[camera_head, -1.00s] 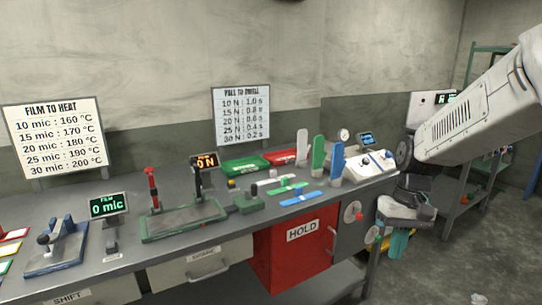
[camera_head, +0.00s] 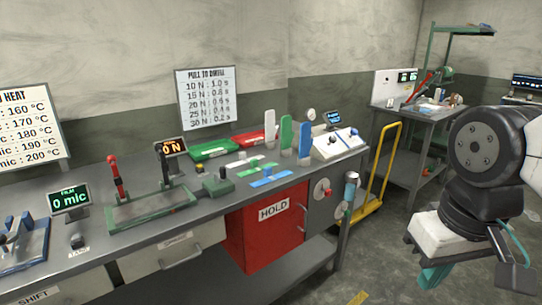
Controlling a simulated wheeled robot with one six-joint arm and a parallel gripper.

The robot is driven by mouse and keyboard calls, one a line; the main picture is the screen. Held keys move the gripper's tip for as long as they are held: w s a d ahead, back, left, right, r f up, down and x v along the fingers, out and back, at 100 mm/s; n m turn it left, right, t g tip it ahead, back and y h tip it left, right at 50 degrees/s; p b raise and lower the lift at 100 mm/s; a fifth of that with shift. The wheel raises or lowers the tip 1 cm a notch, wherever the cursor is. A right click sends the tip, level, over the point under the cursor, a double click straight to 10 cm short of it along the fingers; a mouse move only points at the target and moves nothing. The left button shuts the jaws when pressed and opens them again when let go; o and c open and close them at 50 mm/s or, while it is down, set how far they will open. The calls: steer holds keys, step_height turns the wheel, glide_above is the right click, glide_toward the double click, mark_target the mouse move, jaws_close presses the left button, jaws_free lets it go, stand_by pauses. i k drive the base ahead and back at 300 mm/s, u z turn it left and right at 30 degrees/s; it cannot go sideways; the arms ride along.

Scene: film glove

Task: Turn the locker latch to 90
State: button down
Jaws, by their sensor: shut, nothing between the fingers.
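A dark grey locker (camera_head: 318,222) sits under the right end of the bench, beside the red HOLD bin. On its front is a round pale plate (camera_head: 321,187) with a small red part (camera_head: 328,191), which looks like the latch. Its angle is too small to read, and a second small round fitting (camera_head: 340,210) shows to its right. My gripper (camera_head: 435,276), with teal fingers, is shut and empty at the lower right. It is well apart from the locker, over the floor.
The red HOLD bin (camera_head: 268,232) is left of the locker. A yellow cart (camera_head: 378,180) stands behind the bench's right end, with a teal and white cylinder (camera_head: 350,188) near that end. Open floor (camera_head: 390,245) lies between the bench and my gripper.

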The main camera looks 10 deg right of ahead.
mark_target(327, 192)
steer(key=u, duration=0.1)
steer(key=k, duration=0.35)
steer(key=z, duration=0.35)
steer(key=i, duration=1.4)
steer(key=u, duration=0.6)
